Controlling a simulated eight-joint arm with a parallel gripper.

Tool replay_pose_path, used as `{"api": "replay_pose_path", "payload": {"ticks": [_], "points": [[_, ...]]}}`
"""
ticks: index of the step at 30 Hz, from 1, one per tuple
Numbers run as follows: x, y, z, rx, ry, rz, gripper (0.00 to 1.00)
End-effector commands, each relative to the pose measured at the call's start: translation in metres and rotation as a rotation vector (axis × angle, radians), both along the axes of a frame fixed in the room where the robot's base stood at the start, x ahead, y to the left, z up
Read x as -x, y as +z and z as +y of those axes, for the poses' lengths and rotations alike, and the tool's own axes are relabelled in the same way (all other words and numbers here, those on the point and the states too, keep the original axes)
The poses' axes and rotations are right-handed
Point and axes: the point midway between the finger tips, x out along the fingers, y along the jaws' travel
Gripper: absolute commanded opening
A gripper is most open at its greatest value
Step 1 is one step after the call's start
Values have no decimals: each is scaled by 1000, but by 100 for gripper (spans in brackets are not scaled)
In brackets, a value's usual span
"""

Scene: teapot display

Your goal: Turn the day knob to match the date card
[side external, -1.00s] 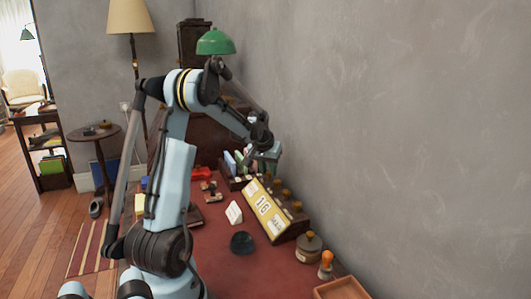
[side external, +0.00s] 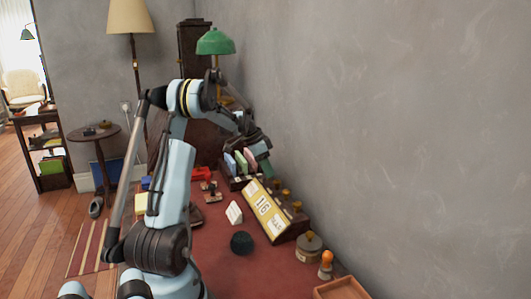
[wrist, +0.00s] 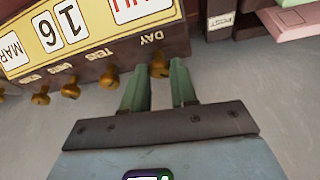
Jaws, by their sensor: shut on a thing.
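The date calendar (side external: 262,205) is a long block with yellow frames and white panels, standing on the red desk top. In the wrist view it appears upside down (wrist: 85,68), with MAR, 16 and a partly cut-off red day panel. The day knob (wrist: 159,65) is at the DAY label. My gripper (wrist: 158,80) has its green fingers on either side of that knob, shut on it. In the side view my gripper (side external: 264,171) is at the calendar's far end. A white tent card (side external: 234,212) stands in front; its writing is unreadable.
Other brass knobs (wrist: 108,77) line the calendar beside the day knob. A rack of coloured cards (side external: 239,164) stands close by my gripper. The grey wall is close behind.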

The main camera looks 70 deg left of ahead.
Motion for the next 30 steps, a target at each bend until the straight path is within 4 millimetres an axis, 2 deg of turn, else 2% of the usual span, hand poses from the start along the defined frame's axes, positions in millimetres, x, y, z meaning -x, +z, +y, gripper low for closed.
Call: {"api": "replay_pose_path", "payload": {"ticks": [15, 30], "points": [[-1, 0, 4, 1, -455, 2, 0], [-2, 0, 5, -1, -652, 2, 0]]}}
